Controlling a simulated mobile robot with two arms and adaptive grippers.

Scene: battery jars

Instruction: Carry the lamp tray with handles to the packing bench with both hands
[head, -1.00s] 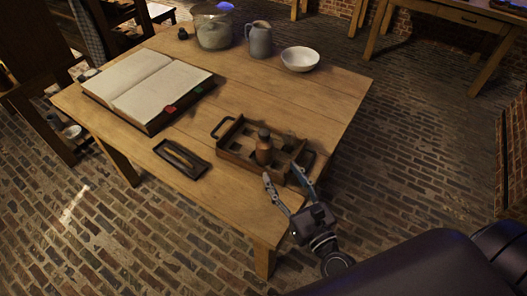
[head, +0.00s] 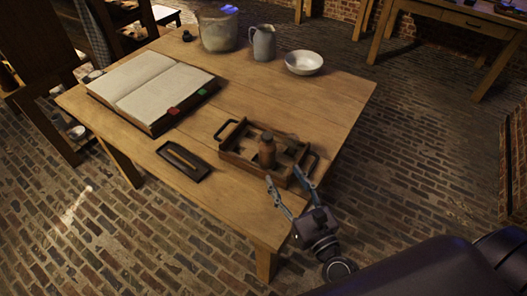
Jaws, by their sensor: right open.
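The lamp tray (head: 243,164) is a brown wooden tray with a dark handle at each end, lying on the wooden table near its right front corner. My left gripper is not in view. Which table is the packing bench I cannot tell.
Another table (head: 465,18) stands at the back right. The brick floor between is clear.

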